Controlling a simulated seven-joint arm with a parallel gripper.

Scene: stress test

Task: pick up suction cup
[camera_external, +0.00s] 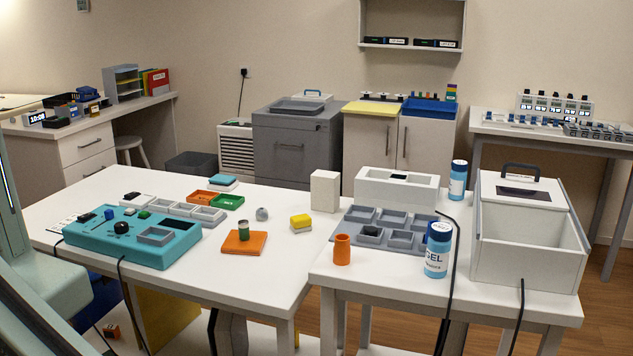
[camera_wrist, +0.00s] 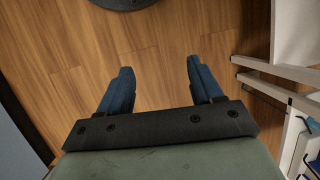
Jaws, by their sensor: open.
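My gripper (camera_wrist: 159,72) shows in the wrist view with its two blue fingers wide apart and nothing between them. Below it is bare wooden floor. The gripper's end is out of the external view, where only part of my arm shows at the left edge. I cannot tell for certain which thing is the suction cup. A small grey rounded piece (camera_external: 262,214) stands alone on the left white table (camera_external: 190,289), behind an orange block (camera_external: 240,245) with a small green-and-white jar (camera_external: 243,230) on it.
A teal control box (camera_external: 130,240) with cables lies on the left table. The right table holds a grey compartment tray (camera_external: 380,227), an orange cup (camera_external: 342,249), blue-and-white bottles (camera_external: 438,255) and a large white bin (camera_external: 527,250). White table legs (camera_wrist: 275,85) stand at the wrist view's right.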

